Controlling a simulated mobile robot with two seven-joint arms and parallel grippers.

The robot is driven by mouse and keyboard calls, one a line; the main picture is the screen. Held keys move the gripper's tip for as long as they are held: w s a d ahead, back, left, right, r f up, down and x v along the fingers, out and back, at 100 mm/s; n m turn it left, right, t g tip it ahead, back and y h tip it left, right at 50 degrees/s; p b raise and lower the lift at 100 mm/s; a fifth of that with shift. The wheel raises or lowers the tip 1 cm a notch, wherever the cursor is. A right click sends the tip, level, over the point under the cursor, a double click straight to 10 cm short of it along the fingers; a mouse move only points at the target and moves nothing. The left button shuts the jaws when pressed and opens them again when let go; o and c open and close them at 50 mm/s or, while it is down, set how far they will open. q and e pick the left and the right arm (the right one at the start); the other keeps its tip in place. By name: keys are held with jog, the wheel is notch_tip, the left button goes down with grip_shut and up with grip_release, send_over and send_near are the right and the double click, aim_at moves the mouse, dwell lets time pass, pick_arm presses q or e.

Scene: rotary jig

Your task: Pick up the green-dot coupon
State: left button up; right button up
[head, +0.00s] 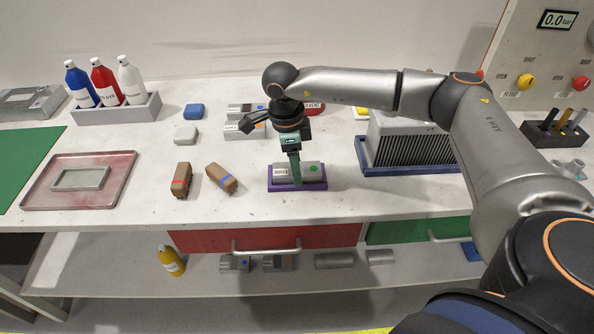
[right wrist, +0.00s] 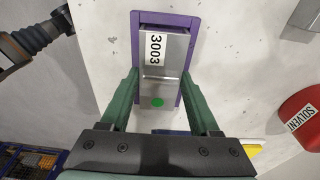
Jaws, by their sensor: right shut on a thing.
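The green-dot coupon (head: 311,169) is a grey metal block with a white label and a green dot on top. It lies in a purple tray (head: 298,189) near the front edge of the table. In the right wrist view the coupon (right wrist: 166,72) shows its label 3003 and its green dot. My right gripper (head: 295,178) points down at the coupon, its green fingers on either side of it. In the right wrist view the fingers of the gripper (right wrist: 158,92) are shut on the coupon near its dot end. The coupon still sits within the purple tray walls. My left gripper is not in view.
Two brown blocks (head: 181,179) (head: 222,178) lie left of the purple tray. A finned grey block in a blue tray (head: 408,169) stands to the right. Other labelled coupons (head: 245,131) and a red SOLVENT can (right wrist: 303,121) are behind. A pinkish tray (head: 120,195) lies far left.

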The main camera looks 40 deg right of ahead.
grip_shut()
jog(key=shift+r, duration=0.1)
